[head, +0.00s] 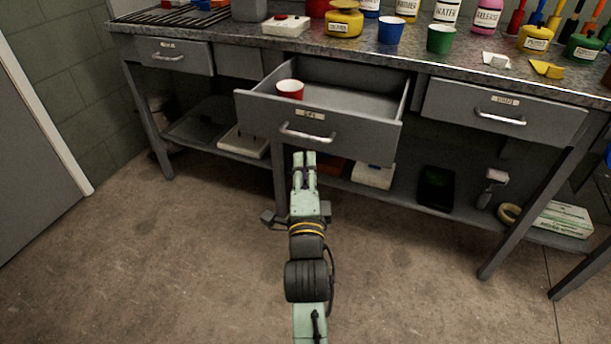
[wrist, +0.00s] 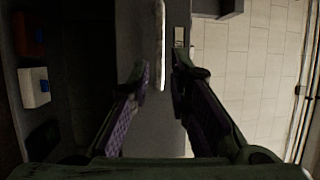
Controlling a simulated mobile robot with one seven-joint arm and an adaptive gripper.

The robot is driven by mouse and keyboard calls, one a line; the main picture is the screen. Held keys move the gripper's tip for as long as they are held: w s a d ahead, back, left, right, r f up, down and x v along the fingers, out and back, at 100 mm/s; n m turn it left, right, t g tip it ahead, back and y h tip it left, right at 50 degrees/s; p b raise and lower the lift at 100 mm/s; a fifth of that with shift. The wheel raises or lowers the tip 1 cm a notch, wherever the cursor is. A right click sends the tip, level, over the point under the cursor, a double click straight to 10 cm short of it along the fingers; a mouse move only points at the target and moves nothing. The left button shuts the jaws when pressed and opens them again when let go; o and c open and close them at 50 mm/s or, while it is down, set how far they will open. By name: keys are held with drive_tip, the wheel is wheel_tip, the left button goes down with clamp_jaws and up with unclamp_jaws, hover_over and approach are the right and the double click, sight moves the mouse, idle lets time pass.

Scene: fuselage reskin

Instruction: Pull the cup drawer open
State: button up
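The cup drawer (head: 330,128) in the middle of the bench stands pulled out, with its inside showing. A red cup (head: 290,89) stands in it at the left. Its front has a small label, too small to read surely, and a bar handle (head: 307,133). My gripper (head: 304,156) is just below and in front of the handle in the head view. In the wrist view my gripper (wrist: 162,72) is open, its two fingers apart with nothing held between them. The pale handle (wrist: 160,45) shows ahead of the gap between the fingertips; I see no contact.
Closed drawers flank it at left (head: 175,56) and right (head: 505,110). The bench top (head: 400,60) carries pots, bottles and cups. A lower shelf (head: 410,195) holds boxes and a roller. Floor in front is clear.

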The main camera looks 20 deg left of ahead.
drive_tip(key=shift+v, duration=1.35)
